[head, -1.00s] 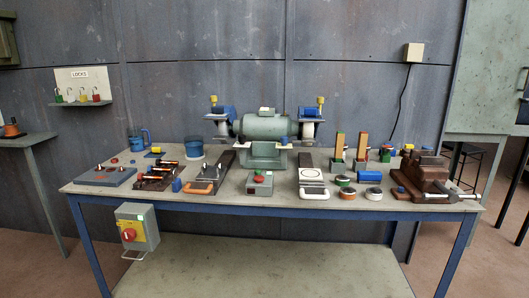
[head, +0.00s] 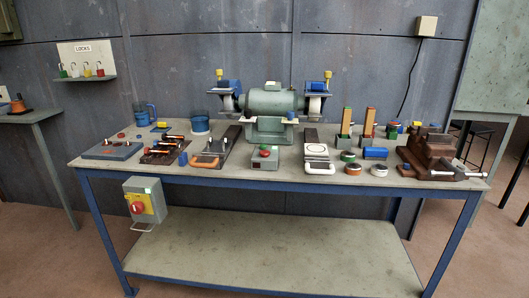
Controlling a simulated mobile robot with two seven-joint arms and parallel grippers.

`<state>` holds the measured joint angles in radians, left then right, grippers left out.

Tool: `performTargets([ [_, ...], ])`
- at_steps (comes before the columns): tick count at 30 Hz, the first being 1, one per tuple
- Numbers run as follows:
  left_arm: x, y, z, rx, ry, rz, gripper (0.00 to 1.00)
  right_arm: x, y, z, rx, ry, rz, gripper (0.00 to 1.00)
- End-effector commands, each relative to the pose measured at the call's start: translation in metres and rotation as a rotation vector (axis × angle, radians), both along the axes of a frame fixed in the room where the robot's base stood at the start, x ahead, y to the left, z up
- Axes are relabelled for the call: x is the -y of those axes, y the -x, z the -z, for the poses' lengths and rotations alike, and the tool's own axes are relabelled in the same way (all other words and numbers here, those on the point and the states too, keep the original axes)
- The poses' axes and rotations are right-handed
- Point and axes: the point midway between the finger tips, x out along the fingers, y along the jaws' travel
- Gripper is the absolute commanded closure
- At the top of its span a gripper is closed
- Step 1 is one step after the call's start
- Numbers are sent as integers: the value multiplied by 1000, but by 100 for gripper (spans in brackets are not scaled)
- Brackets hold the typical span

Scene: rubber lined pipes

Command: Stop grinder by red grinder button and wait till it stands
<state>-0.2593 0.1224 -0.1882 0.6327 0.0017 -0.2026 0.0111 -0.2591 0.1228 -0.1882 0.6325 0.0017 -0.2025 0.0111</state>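The bench grinder (head: 270,102) is a green motor body on a pedestal at the back middle of the table. A blue guard (head: 231,87) covers its left end and another blue guard (head: 318,86) covers its right end. I cannot tell whether its wheels turn. In front of it stands a small grey-green control box (head: 264,163) with the red grinder button (head: 264,153) on top. Nothing touches the button. Neither of my grippers is in the head view.
The table (head: 225,172) also bears trays, wooden blocks, round tins and a brown vise (head: 437,158). A grey switch box (head: 144,202) with a red knob hangs at its front left. A lower shelf (head: 265,265) is bare. Locks hang on the wall at left.

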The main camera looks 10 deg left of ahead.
Motion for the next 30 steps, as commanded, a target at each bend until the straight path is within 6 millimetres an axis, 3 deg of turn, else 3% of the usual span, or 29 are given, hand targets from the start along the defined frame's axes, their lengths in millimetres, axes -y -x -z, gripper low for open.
performTargets([
  [1,0,0,0,0,0,0,75,0,0,0,0,0,0,50],
  [8,0,0,0,0,0,0,100,0,0,0,0,0,0,50],
  [30,0,-1,0,1,0,0,100,0,-1,0,1,0,0,50],
])
